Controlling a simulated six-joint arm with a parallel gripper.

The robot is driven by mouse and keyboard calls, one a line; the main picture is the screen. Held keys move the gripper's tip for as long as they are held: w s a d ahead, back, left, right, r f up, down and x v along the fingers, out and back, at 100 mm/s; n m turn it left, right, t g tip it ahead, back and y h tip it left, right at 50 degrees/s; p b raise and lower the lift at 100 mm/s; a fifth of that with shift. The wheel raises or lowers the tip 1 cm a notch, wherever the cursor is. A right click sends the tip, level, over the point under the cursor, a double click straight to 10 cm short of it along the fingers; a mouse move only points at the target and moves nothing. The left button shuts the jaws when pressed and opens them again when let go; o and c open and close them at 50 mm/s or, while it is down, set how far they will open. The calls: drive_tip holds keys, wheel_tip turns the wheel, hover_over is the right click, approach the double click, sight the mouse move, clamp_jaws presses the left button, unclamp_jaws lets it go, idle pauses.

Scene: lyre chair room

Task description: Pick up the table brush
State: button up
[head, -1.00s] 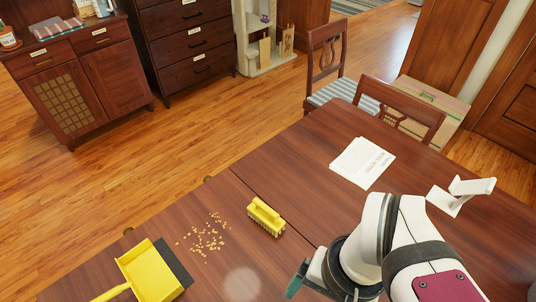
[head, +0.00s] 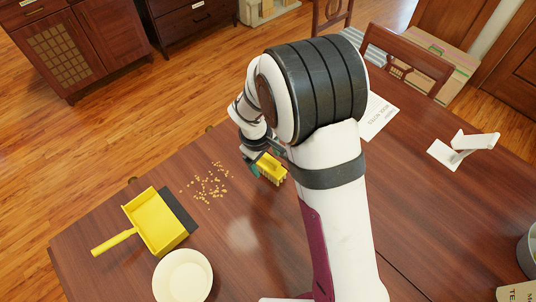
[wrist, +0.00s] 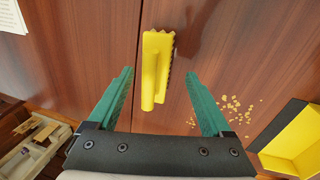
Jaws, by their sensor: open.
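The yellow table brush (head: 271,170) lies on the dark wooden table, partly hidden by my arm in the head view. In the wrist view the brush (wrist: 156,66) lies ahead, with its handle end between the green fingers and its bristle edge to the right. My gripper (wrist: 159,97) is open, with one finger on each side of the brush and a gap to both. No finger visibly touches it. In the head view my gripper (head: 262,163) is at the brush, mostly covered by my wrist.
Scattered crumbs (head: 208,185) lie left of the brush. A yellow dustpan (head: 155,222) and a cream bowl (head: 183,276) are further left and nearer. Paper (head: 377,116) and a white stand (head: 462,147) are on the right. Chairs (head: 408,58) stand at the far edge.

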sight(269, 166)
drive_tip(key=f, duration=0.3)
drive_tip(key=w+f, duration=0.1)
drive_tip(key=shift+d+f, duration=0.3)
drive_tip(key=shift+d, duration=0.1)
clamp_jaws()
